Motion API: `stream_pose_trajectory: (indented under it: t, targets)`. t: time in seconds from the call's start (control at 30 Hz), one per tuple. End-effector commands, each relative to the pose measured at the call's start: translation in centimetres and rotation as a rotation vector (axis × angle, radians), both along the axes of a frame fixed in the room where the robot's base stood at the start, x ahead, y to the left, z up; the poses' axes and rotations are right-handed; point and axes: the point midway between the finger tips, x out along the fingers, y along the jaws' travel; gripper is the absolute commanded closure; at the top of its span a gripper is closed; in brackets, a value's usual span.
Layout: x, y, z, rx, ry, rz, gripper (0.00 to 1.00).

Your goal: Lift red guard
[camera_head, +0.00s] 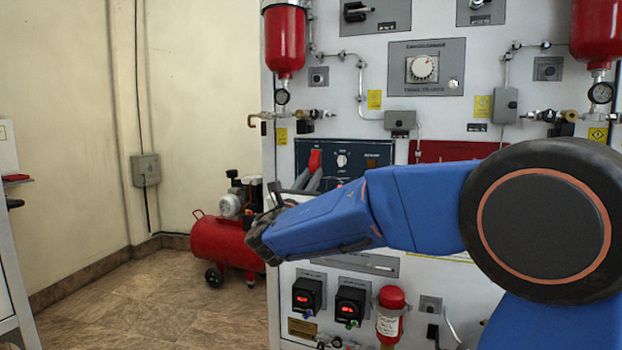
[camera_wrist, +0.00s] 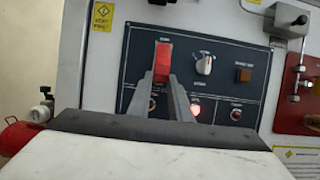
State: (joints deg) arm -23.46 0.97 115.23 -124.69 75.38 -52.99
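The red guard (camera_wrist: 163,58) is an upright red cover on the dark blue control panel (camera_wrist: 215,62) in the wrist view. In the head view the guard (camera_head: 315,160) shows just above my fingertips. My gripper (camera_wrist: 161,78) has its two grey fingers parted, with tips at the lower part of the guard, one on each side. Panel shows through the gap between the fingers. I cannot tell whether either finger touches the guard. In the head view my gripper (camera_head: 309,177) is close to the panel, and my blue arm hides part of it.
A white selector knob (camera_wrist: 204,64) and an orange-brown square button (camera_wrist: 244,75) sit right of the guard. A lit round lamp (camera_wrist: 195,109) is below the knob. A red panel (camera_wrist: 299,88) is farther right. A red compressor (camera_head: 220,240) stands on the floor, with clear floor before it.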

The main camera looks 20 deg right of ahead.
Motion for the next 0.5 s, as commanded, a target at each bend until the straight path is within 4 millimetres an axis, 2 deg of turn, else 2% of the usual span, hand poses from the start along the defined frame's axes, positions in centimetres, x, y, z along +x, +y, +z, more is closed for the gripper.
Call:
stream_pose_trajectory:
  t: [0.03, 0.07, 0.5]
  targets:
    - [-0.01, 0.01, 0.0, 0.0, 0.0, 0.0, 0.95]
    - [-0.01, 0.01, 0.0, 0.0, 0.0, 0.0, 1.0]
    - [-0.4, 0.33, 0.31, 0.037, 0.046, 0.002, 1.0]
